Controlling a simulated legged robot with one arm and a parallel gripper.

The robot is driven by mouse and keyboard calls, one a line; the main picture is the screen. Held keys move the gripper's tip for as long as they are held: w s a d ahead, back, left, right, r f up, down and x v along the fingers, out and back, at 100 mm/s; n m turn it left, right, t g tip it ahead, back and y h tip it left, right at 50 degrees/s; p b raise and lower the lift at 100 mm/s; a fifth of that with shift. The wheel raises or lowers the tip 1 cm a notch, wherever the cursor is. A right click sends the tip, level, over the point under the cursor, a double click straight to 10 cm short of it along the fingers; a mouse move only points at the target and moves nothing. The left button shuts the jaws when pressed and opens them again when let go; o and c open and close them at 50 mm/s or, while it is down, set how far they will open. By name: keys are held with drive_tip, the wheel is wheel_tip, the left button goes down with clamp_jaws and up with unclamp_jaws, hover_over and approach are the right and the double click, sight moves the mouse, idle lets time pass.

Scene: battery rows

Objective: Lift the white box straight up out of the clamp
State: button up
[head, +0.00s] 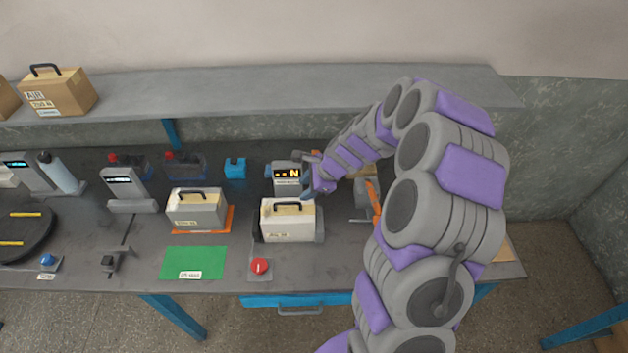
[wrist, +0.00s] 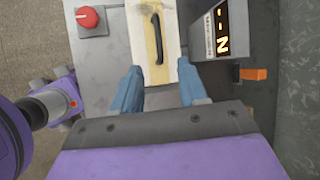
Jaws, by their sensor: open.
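The white box (head: 287,222) with a black top handle stands upright in the grey clamp (head: 320,226), near the middle of the bench. In the wrist view the white box (wrist: 138,38) lies just ahead of the fingers, its dark handle running along the top. My gripper (head: 314,190) is at the box's upper right in the head view, partly covered by my arm. In the wrist view my gripper (wrist: 160,84) has its two blue fingers apart, roughly in line with the box's long sides, with nothing held. Contact with the box cannot be told.
A display unit (head: 287,176) stands close behind the box. A red button (head: 260,266) is in front. A similar handled box (head: 197,211) stands on an orange base to the left. A green mat (head: 193,262) lies bare at front left. A shelf (head: 250,90) runs behind.

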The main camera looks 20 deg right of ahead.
sight(289, 203)
drive_tip(key=x, duration=0.3)
drive_tip(key=b+x, duration=0.1)
drive_tip(key=x, duration=0.5)
drive_tip(key=shift+a, duration=0.4)
drive_tip(key=shift+w+f, duration=0.3)
drive_tip(key=shift+f, duration=0.4)
drive_tip(key=shift+a, duration=0.1)
drive_tip(key=shift+c, duration=0.2)
drive_tip(key=shift+a, duration=0.1)
clamp_jaws()
drive_tip(key=shift+r, duration=0.15)
wheel_tip(289, 203, up, 10)
drive_tip(key=p, duration=0.8)
idle(1.0)
